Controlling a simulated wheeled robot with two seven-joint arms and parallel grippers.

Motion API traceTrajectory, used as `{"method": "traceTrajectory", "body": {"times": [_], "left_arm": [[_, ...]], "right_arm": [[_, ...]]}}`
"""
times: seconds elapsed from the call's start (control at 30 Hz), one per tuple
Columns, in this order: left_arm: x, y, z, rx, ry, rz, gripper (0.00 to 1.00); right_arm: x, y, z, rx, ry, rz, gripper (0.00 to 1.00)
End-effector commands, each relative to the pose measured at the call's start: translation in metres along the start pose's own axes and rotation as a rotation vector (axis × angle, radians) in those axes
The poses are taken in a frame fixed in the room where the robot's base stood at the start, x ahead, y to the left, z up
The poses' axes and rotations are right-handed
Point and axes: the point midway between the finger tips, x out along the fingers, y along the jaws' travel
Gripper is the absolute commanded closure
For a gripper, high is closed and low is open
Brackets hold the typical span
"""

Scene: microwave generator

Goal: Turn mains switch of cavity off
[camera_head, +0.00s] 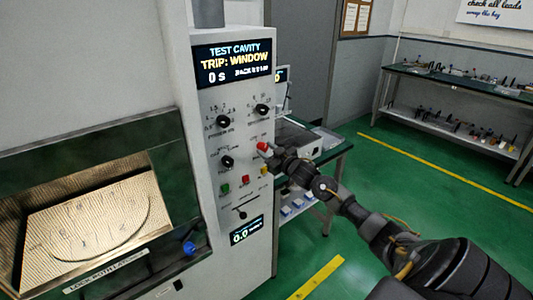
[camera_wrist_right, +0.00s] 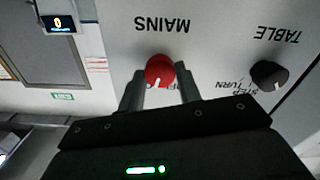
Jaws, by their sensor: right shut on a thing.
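The test cavity's control panel (camera_head: 208,195) faces me in the head view. Its red mains switch knob (camera_head: 262,146) sits at the panel's right side. My right gripper (camera_head: 269,150) reaches it from the right. In the right wrist view, the red knob (camera_wrist_right: 159,69) sits under the upside-down word MAINS, between the two fingers of my right gripper (camera_wrist_right: 160,80), which is shut on it. A white mark shows on the knob's lower edge there. The fingers partly cover the position lettering, so I cannot read the setting. My left gripper is not in view.
A black TABLE knob (camera_wrist_right: 269,75) is beside the mains knob. Buttons, including a green one (camera_head: 225,188), and a slider (camera_head: 240,212) lie below. The display (camera_head: 233,62) reads TRIP: WINDOW. The lit cavity window (camera_head: 90,220) is at left; a bench (camera_head: 322,165) stands behind my right arm.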

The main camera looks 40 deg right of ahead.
Motion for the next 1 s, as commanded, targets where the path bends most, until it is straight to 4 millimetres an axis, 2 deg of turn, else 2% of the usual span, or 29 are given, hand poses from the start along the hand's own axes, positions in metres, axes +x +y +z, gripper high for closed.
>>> {"method": "traceTrajectory", "body": {"times": [0.6,1.0], "left_arm": [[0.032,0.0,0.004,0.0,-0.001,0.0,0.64],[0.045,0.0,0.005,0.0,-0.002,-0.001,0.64]], "right_arm": [[0.0,-0.001,0.003,-0.565,0.0,0.0,0.89],[0.0,-0.001,0.002,-0.787,-0.001,-0.001,0.89]]}}
